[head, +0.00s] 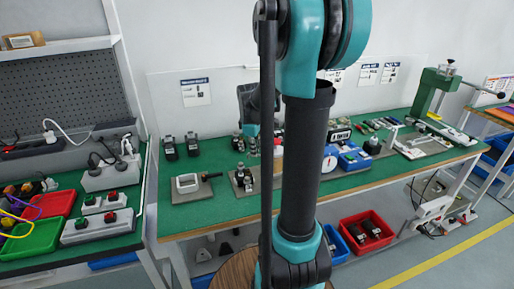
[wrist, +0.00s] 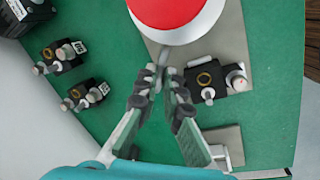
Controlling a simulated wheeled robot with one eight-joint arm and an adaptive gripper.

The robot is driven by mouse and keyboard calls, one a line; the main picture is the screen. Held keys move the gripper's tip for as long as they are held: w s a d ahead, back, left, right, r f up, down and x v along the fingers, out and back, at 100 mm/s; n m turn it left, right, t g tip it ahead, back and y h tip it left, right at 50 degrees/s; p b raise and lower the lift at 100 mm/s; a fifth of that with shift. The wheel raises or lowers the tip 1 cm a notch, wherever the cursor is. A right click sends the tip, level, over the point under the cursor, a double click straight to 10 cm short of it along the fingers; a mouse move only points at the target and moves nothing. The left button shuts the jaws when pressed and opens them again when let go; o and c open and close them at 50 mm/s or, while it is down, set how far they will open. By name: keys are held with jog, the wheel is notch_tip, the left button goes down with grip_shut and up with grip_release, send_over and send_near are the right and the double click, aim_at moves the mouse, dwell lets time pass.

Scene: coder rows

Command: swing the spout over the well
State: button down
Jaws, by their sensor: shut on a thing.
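In the wrist view, my gripper (wrist: 167,74) has its fingertips closed together around a thin grey rod (wrist: 164,56), which looks like the spout. The rod runs up towards a large red round top with a pale rim (wrist: 176,14), cut by the frame's upper edge. The rod's far end and what lies under it are hidden by the fingers. I cannot make out the well for certain. In the head view my arm covers the middle, and my gripper's fingers cannot be made out.
A black block with a gold ring (wrist: 206,80) sits close right of the fingers. Two small black fittings (wrist: 85,95) lie left.

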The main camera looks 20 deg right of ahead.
jog(key=shift+s+a+n+y, duration=0.2)
jog(key=shift+s+n, duration=0.6)
jog(key=shift+n, duration=0.4)
jog(key=shift+s+a+n+y, duration=0.2)
jog(key=shift+s+n, duration=0.65)
jog(key=shift+n, duration=0.35)
jog(key=shift+s+a+n+y, duration=0.2)
jog(key=shift+s+n, duration=0.6)
jog(key=shift+n, duration=0.4)
jog(key=shift+s+f, duration=0.1)
jog(key=c, duration=1.6)
grip_release()
jog(key=r, duration=0.4)
jog(key=s+r, duration=0.1)
jog(key=r, duration=0.3)
jog(key=s+r, duration=0.1)
jog(key=r, duration=0.3)
jog(key=shift+s, duration=0.1)
jog(key=shift+f, duration=0.15)
